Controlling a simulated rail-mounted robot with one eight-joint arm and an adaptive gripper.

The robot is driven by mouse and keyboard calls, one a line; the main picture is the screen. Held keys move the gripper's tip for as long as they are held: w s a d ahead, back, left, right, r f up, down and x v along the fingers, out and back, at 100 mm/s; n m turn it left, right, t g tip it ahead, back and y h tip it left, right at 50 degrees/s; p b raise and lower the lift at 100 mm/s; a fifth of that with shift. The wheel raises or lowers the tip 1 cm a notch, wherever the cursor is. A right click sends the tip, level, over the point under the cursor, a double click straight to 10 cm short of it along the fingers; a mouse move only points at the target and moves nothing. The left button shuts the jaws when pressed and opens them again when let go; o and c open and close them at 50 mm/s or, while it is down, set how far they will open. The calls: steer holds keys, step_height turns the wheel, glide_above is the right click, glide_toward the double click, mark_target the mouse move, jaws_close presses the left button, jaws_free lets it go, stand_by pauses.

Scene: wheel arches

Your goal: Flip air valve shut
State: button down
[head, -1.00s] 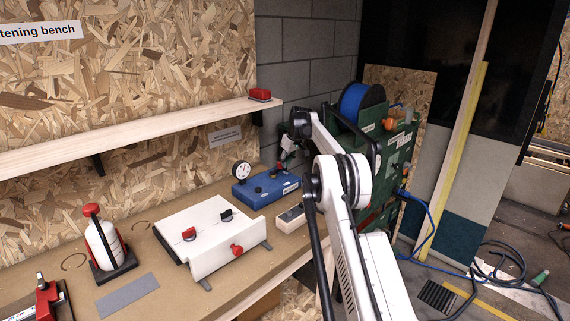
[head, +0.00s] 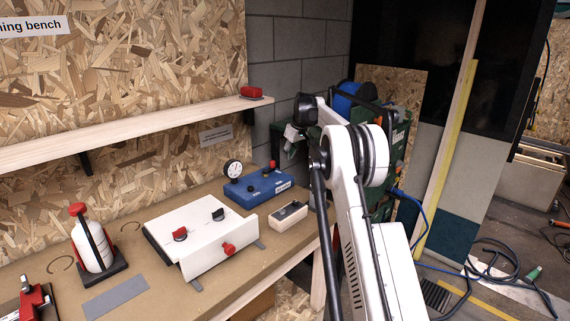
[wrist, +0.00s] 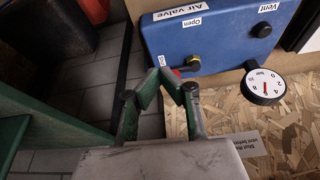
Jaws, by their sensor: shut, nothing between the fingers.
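The blue air valve box (head: 258,188) stands on the bench, with a red handle (head: 273,164) at its back edge. In the wrist view the box (wrist: 220,35) fills the top, with "Air valve", "Open" and "Shut" labels. A brass fitting (wrist: 193,63) sits by the labels. A small red part (wrist: 176,72) shows beside it, partly hidden behind a finger, so I cannot tell the handle's exact angle. My gripper (wrist: 159,74) is shut and empty, its tips appearing just beside the red part; contact is unclear. In the head view its fingers cannot be made out.
A pressure gauge (wrist: 262,86) and a black vent knob (wrist: 262,29) are on the box. A small pale box (head: 289,216) and a white panel with red and black knobs (head: 190,225) stand on the bench. A shelf (head: 120,133) runs above. A green unit (head: 398,145) stands right.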

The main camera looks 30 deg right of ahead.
steer(key=shift+d+v, duration=0.15)
steer(key=shift+v, duration=1.2)
steer(key=shift+d+v, duration=0.1)
steer(key=shift+v, duration=1.2)
steer(key=shift+w, duration=0.1)
steer(key=s+a+r, duration=0.8)
steer(key=a+r, duration=0.2)
steer(key=a, duration=0.3)
steer(key=s+a+r+m+t, duration=0.1)
steer(key=s+a+r, duration=0.3)
steer(key=s+a, duration=0.75)
steer(key=s+a+f, duration=0.1)
steer(key=s+a, duration=0.2)
steer(key=s, duration=0.3)
steer(key=s+a+f+t+h, duration=0.1)
steer(key=s+a, duration=0.1)
steer(key=s, duration=0.5)
steer(key=s+a+f, duration=0.1)
steer(key=s+a, duration=0.2)
steer(key=s, duration=0.3)
steer(key=s+a+f+m+t, duration=0.1)
steer(key=s+a+f, duration=0.3)
steer(key=s+f, duration=0.6)
steer(key=s, duration=0.5)
steer(key=shift+f, duration=0.4)
